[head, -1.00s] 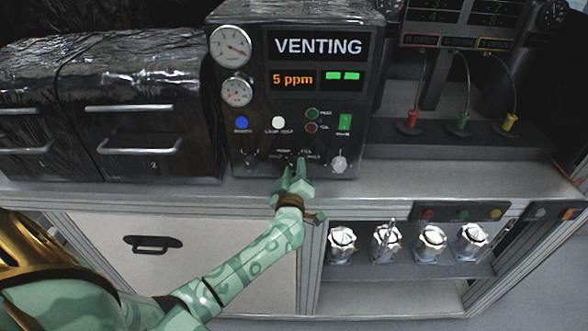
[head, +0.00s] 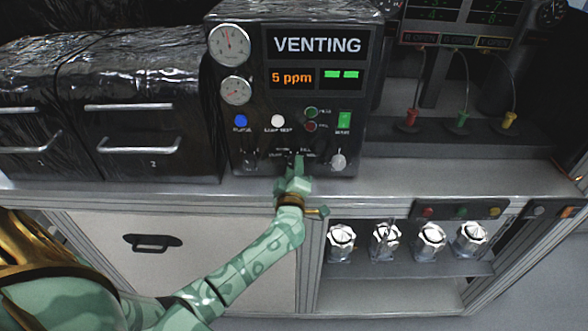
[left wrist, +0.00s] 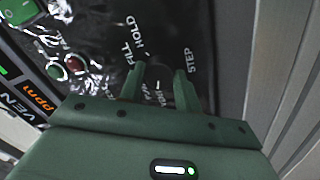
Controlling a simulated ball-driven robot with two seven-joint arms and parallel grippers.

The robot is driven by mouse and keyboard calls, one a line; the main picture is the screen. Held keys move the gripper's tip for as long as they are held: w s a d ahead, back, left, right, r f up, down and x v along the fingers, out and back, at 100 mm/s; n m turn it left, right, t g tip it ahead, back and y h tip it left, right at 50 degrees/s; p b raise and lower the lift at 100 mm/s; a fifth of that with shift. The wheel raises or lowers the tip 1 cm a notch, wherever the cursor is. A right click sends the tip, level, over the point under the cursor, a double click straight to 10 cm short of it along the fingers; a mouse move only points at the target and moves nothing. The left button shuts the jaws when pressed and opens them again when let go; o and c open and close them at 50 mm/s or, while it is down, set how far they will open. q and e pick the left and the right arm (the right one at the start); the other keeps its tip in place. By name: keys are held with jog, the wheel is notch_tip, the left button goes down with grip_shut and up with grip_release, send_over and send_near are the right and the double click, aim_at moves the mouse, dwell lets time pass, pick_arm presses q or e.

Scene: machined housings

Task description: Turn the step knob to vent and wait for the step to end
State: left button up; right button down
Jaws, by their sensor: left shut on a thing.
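The leak-test unit (head: 250,100) is a dark box on the bench in the head view. Its upper display (head: 317,45) reads VENTING and the lower one (head: 291,78) reads 5 ppm beside two green bars. The step knob (left wrist: 157,75) is dark and sits between my left gripper's fingers in the left wrist view, among the labels FILL, HOLD and STEP. My left gripper (left wrist: 158,88) is shut on it, and largely hides it in the head view (head: 294,170). My right gripper is not in view.
Two gauges (head: 230,45), a blue button (head: 240,121), a white button (head: 278,121) and a green switch (head: 344,121) are on the panel. Black drawers (head: 150,130) stand at left. The bench front is clear.

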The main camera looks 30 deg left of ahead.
pick_arm(q)
jog(key=o, duration=1)
jog(key=shift+s, duration=0.15)
jog(key=v, duration=1.6)
jog(key=shift+f+p, duration=0.15)
jog(key=shift+p, duration=0.2)
